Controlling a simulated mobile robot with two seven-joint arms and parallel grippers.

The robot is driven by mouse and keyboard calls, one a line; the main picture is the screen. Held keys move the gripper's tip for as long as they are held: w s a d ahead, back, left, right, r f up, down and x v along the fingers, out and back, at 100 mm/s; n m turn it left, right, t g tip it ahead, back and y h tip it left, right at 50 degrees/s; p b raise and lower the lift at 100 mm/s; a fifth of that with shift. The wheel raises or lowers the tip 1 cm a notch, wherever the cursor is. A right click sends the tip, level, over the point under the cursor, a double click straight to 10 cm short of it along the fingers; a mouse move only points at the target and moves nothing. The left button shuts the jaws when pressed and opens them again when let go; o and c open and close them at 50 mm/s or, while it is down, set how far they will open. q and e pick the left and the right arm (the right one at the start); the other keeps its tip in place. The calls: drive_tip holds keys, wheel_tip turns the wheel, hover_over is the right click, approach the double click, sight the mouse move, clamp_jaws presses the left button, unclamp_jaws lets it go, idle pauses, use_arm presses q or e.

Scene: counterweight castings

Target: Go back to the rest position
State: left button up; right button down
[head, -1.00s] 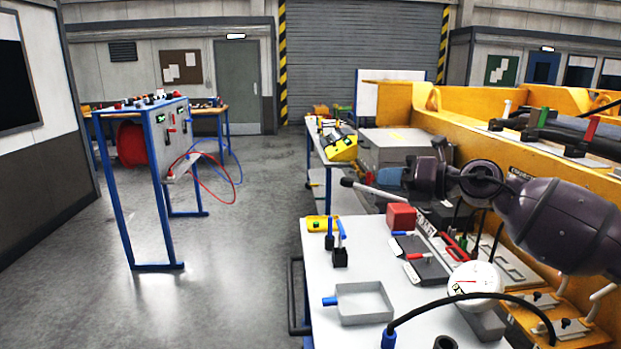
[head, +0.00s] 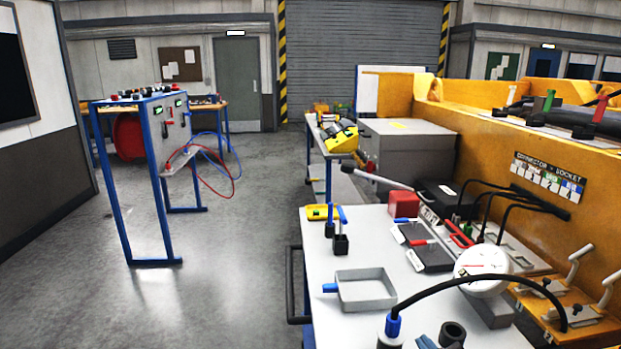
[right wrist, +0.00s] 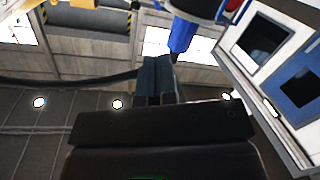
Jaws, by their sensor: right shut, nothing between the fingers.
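My right gripper shows as a small blue-grey tip (head: 425,342) at the bottom edge of the head view, over the near end of the white bench (head: 345,235). In the right wrist view its two dark fingers (right wrist: 157,78) lie together with nothing between them. A blue cable plug (head: 393,326) stands just left of the tip in the head view. A blue part (right wrist: 183,36) shows beyond the fingers in the right wrist view. My left gripper is not in view.
The bench holds a grey tray (head: 365,289), a round white gauge (head: 482,266), a red block (head: 404,204) and a black cable arching (head: 470,283) near the gripper. A yellow machine (head: 480,155) stands along the right.

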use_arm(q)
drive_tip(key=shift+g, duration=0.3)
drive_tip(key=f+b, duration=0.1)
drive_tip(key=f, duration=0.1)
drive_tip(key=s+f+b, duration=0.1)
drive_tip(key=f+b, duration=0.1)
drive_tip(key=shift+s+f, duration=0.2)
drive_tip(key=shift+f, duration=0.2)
use_arm(e)
drive_tip(key=s+d+f+m+g+h, duration=0.2)
drive_tip(key=s+f+m, duration=0.1)
drive_tip(key=s+f, duration=0.8)
drive_tip(key=s+d+f+m+g+h, duration=0.2)
drive_tip(key=s+d+f+m+g, duration=0.1)
drive_tip(key=s+f, duration=0.7)
drive_tip(key=shift+s+d+f+m, duration=0.15)
drive_tip(key=shift+s+f+m, duration=0.25)
drive_tip(key=shift+s, duration=0.55)
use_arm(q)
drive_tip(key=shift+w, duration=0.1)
